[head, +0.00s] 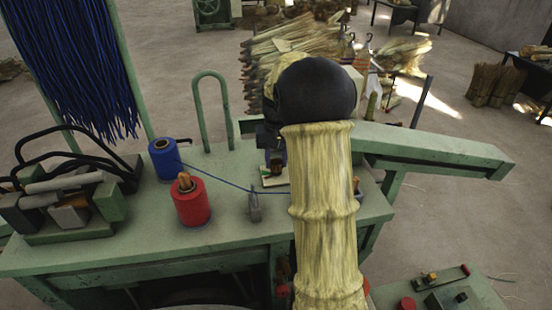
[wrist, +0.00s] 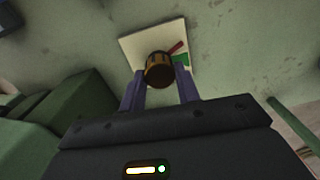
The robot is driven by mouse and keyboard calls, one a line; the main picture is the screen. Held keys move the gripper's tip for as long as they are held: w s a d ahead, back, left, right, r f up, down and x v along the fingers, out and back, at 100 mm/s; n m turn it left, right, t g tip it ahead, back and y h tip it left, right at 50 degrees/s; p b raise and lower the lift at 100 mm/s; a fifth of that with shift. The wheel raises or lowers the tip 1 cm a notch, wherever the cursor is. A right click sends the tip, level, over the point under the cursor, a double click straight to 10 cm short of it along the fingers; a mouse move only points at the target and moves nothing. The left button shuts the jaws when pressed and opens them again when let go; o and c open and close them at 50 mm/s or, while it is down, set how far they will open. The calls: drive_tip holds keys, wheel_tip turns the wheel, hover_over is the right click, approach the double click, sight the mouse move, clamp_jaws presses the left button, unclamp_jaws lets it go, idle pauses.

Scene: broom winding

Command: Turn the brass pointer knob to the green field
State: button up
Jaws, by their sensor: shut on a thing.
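The brass pointer knob (wrist: 160,70) stands on a pale square plate (wrist: 134,46) in the wrist view, its dark end towards the camera. The plate has a green field (wrist: 182,59) to the right of the knob and a red mark (wrist: 175,47) just above the green. My gripper (wrist: 160,80) is shut on the knob, one finger on each side. Which way the pointer faces is not clear. In the head view the plate (head: 267,184) shows on the green bench, partly hidden by my gripper and arm.
A blue spool (head: 164,158) and a red spool (head: 192,205) stand left on the bench (head: 140,235), with a blue cord running right past a small grey post (head: 254,206). A green hoop (head: 211,105) rises behind. Clamps and blocks (head: 68,195) fill the left end.

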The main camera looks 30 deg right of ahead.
sight(278, 162)
drive_tip(key=m, duration=0.3)
drive_tip(key=shift+m, duration=0.4)
drive_tip(key=shift+m+p, duration=0.35)
drive_tip(key=shift+m, duration=1.55)
drive_tip(key=o, duration=1)
drive_tip(key=shift+s, duration=0.1)
drive_tip(key=shift+r, duration=0.1)
wheel_tip(278, 162, up, 17)
drive_tip(key=b, duration=0.2)
drive_tip(key=shift+s+d+r+b, duration=0.1)
drive_tip(key=shift+s+d+b, duration=0.05)
drive_tip(key=shift+b, duration=0.25)
